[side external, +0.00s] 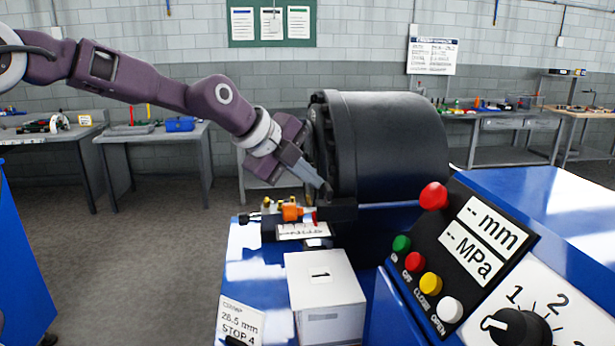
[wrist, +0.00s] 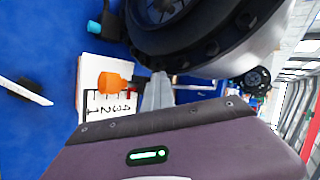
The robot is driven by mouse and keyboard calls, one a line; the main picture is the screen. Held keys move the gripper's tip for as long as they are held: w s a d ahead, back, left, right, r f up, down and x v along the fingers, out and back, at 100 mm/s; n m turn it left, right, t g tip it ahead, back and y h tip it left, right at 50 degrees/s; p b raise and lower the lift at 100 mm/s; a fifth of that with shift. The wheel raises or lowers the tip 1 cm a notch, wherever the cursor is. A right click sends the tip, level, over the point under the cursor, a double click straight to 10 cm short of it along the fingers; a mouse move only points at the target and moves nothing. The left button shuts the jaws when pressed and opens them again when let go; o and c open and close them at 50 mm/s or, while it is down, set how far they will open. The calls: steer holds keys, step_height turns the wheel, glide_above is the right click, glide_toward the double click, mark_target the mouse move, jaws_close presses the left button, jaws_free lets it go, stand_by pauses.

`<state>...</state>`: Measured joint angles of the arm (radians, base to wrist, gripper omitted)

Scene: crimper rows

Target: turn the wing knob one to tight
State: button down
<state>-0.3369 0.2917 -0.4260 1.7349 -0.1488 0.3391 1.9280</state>
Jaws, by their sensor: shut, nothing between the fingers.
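A small orange knob (side external: 291,212), which may be the wing knob, sits on a dark block at the front of the black crimper head. It also shows in the wrist view (wrist: 112,82), beside a white plate (wrist: 104,107) with numbers on it. The knob's exact wing shape is too small to tell. My gripper (side external: 325,187) is shut and empty, angled down to the right of the orange knob and close to the crimper head. In the wrist view my gripper's fingers (wrist: 158,90) are together, apart from the knob.
The black crimper head (side external: 400,140) stands close to the right of my gripper. A white box (side external: 325,290) is on the blue bench in front. A control panel (side external: 470,240) with buttons and a black dial knob (side external: 515,327) is at the right.

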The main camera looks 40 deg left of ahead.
steer(key=shift+s+a, duration=1.45)
steer(key=shift+a, duration=0.15)
steer(key=s+a+r, duration=0.5)
steer(key=r, duration=0.2)
steer(key=s+d+f+n+g+y, duration=0.1)
steer(key=s+d+f+n, duration=0.2)
steer(key=s, duration=0.2)
steer(key=s+d+f+n+g, duration=0.1)
steer(key=s+d+f+n, duration=0.15)
steer(key=s, duration=0.25)
steer(key=s+f+n, duration=0.3)
steer(key=s+n, duration=0.4)
steer(key=s, duration=0.2)
steer(key=s+a+f+n+g+y, duration=0.1)
steer(key=s+f+n, duration=0.2)
steer(key=s+n, duration=0.5)
steer(key=shift+s+f, duration=0.35)
steer(key=shift+s, duration=0.55)
steer(key=c, duration=2.1)
jaws_free()
steer(key=shift+n, duration=0.25)
